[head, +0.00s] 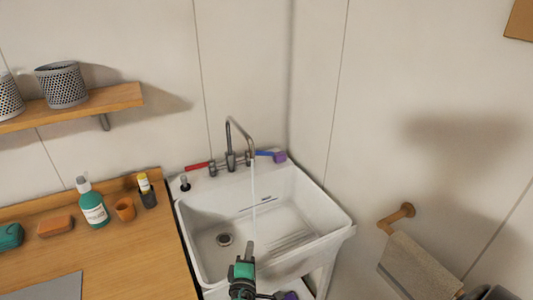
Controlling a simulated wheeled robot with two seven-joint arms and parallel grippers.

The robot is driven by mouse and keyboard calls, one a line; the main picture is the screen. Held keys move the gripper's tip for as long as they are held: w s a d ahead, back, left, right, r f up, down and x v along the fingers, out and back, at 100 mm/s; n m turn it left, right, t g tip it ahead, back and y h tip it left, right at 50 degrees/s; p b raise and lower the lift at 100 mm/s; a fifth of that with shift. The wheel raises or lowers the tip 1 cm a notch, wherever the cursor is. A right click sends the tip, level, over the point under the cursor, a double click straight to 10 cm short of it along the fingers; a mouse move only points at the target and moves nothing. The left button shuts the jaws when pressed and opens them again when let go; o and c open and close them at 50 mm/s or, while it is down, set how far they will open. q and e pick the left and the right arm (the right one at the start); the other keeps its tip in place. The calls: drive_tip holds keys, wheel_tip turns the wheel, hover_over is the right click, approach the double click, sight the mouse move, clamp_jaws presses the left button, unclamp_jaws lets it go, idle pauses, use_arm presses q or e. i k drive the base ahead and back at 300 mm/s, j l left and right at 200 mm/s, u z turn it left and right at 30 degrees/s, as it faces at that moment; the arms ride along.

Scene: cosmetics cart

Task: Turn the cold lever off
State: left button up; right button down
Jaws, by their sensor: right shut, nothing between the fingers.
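The cold lever is likely the blue lever (264,153) on the right of the grey tap (231,160); it points right and has a purple piece (279,157) at its end. A red lever (197,166) points left on the other side. A thin stream of water (253,195) falls from the curved spout into the white sink (335,218). My right gripper (250,247), with green parts, is shut and empty over the sink's front edge, well apart from the levers. My left gripper is not in view.
A wooden counter (140,255) on the left holds a teal bottle (92,205), an orange cup (125,209), a small dark bottle (147,192) and an orange block (55,226). A dark stopper-like knob (185,184) stands on the sink's rim. A towel (420,262) hangs at the right wall.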

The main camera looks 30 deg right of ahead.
sight(258, 152)
drive_tip(key=i+l, duration=0.85)
drive_tip(key=l, duration=0.1)
